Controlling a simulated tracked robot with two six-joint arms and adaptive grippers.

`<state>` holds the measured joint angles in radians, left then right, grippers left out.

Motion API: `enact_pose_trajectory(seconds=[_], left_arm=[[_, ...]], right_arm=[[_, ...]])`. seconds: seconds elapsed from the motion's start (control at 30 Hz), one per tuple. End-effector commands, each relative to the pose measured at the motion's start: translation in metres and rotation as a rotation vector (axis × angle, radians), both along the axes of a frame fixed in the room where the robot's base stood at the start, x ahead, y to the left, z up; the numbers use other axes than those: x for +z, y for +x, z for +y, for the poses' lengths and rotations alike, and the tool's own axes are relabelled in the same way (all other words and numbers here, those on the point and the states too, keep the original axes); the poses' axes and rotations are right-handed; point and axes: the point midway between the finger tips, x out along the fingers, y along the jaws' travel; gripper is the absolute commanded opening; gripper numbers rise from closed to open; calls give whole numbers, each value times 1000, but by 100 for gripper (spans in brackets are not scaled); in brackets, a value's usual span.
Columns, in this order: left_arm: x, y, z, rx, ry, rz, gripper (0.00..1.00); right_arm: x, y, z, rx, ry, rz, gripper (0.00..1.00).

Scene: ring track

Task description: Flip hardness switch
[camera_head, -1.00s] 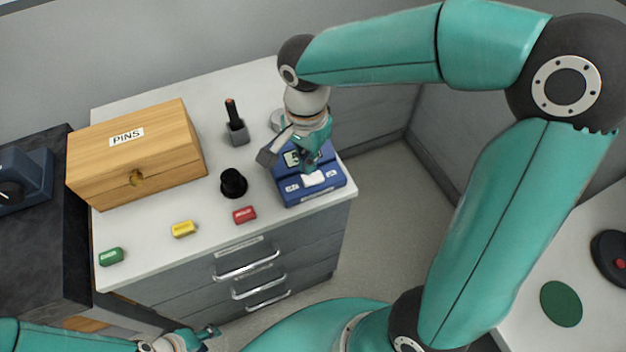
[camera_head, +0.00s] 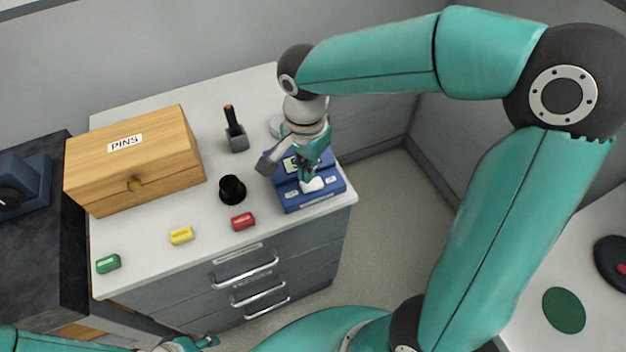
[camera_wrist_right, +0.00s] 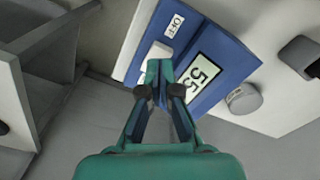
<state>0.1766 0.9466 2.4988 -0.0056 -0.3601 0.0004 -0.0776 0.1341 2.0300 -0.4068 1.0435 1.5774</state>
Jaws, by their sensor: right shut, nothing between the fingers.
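The hardness tester is a blue box (camera_head: 333,187) on the front right corner of the white-topped cabinet. It has a white rocker switch (camera_head: 315,186) on its sloped front, with a small label on each side. In the right wrist view its display (camera_wrist_right: 205,74) reads 55 and one label (camera_wrist_right: 176,25) reads OFF. My right gripper (camera_head: 307,180) is shut and empty, with its tips at the switch. In the right wrist view the tips (camera_wrist_right: 159,66) overlap the switch (camera_wrist_right: 156,50); contact is hard to tell. My left gripper (camera_head: 207,342) shows only partly at the bottom edge.
A wooden PINS box (camera_head: 160,165), a black cup (camera_head: 232,189), a grey holder (camera_head: 237,139) and red (camera_head: 243,221), yellow (camera_head: 181,235) and green (camera_head: 108,263) blocks stand left of the tester. A round grey object (camera_wrist_right: 243,98) sits behind it.

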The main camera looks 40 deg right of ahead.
Motion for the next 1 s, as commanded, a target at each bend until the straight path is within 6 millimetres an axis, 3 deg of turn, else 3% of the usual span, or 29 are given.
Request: enact_pose_trajectory(seconds=[1.0], left_arm=[[-7, 0, 0, 0, 0, 0, 40]], right_arm=[[-8, 0, 0, -1, 0, 0, 0]])
